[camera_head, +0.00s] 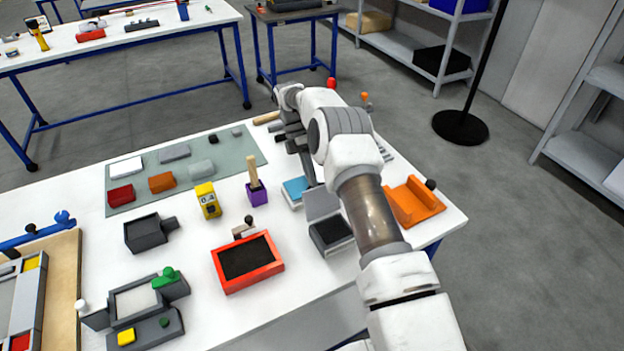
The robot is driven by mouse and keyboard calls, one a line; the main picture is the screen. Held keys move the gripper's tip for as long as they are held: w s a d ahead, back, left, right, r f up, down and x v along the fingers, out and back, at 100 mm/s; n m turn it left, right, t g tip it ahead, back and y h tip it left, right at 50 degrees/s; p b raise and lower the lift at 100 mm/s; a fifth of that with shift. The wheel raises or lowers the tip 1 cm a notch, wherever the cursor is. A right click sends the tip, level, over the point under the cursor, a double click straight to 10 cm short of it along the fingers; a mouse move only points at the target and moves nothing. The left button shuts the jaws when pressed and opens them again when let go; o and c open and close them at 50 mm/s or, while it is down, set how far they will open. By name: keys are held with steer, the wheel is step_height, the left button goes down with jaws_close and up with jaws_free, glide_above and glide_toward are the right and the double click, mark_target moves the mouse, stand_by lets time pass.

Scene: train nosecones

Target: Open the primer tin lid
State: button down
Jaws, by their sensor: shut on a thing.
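The primer tin, as I take it, is a small grey box (345,248) with a dark inside, on the white table right of the middle. Its flat grey lid (321,205) stands raised at the back edge, tilted up, so the tin looks open. My gripper (312,183) points down at the top edge of the lid and is shut on it. The fingertips are small, and my arm partly hides the contact and the tin's right side.
A blue-topped block (295,189) stands close to the left of my gripper. A red-rimmed tray (247,262) lies left of the tin, and a purple brush holder (257,193) stands behind that tray. An orange holder (414,202) is right of my arm.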

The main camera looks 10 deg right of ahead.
steer(key=shift+f, duration=0.4)
steer(key=c, duration=0.9)
jaws_free()
steer(key=shift+w+a, duration=0.1)
steer(key=shift+r, duration=0.15)
steer(key=s+d+r, duration=0.1)
steer(key=d+r, duration=0.2)
steer(key=s+d+r+b, duration=0.1)
steer(key=s+d+r, duration=0.1)
steer(key=d+r, duration=0.2)
steer(key=s+d+r+b, duration=0.1)
steer(key=s+d+r, duration=0.1)
steer(key=d+r, duration=0.1)
steer(key=shift+s+d+r, duration=0.25)
steer(key=shift+r, duration=0.25)
